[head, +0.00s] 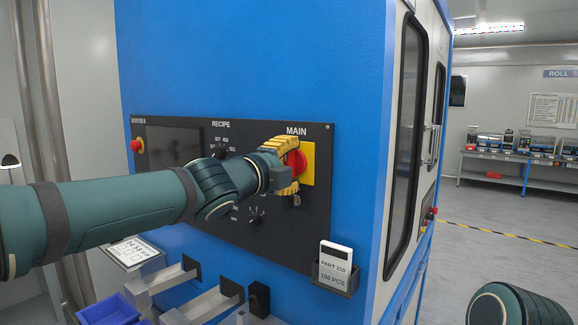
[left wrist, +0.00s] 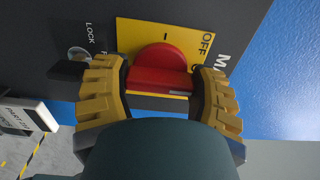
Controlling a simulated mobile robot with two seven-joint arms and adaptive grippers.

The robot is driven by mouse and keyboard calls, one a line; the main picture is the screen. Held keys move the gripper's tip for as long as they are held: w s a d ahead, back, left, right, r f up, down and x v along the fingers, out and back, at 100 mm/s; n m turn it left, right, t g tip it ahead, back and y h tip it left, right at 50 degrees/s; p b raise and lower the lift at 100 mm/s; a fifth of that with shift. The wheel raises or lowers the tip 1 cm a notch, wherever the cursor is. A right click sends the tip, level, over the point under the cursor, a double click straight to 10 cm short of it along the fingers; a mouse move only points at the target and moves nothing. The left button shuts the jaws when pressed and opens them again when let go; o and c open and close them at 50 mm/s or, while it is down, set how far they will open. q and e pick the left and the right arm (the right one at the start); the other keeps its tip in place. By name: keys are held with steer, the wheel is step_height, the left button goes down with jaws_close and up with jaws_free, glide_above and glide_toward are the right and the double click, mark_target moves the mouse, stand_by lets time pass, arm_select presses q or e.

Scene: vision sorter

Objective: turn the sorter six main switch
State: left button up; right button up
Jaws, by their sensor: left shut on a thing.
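The main switch (head: 297,161) is a red rotary knob on a yellow plate at the right of the black control panel (head: 180,185), under the word MAIN. My left gripper (head: 287,165) is at the switch, its yellow fingers around the knob. In the left wrist view the red knob (left wrist: 163,72) sits between the two fingers of my left gripper (left wrist: 165,90), which is shut on it. OFF shows on the yellow plate (left wrist: 190,35); other marks are partly hidden by a finger. Of my right arm only a rounded part shows at the lower right; its gripper is out of view.
The panel also holds a red button (head: 136,145), a RECIPE selector (head: 221,151) and a dark screen. A card holder (head: 335,274) sticks out below right. Blue bins (head: 108,311) stand below left. Open floor lies right of the blue cabinet (head: 250,60).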

stand_by(0.4)
arm_select(q)
steer(key=o, duration=1.2)
steer(key=shift+s+f, duration=0.1)
steer(key=shift+v, duration=3.95)
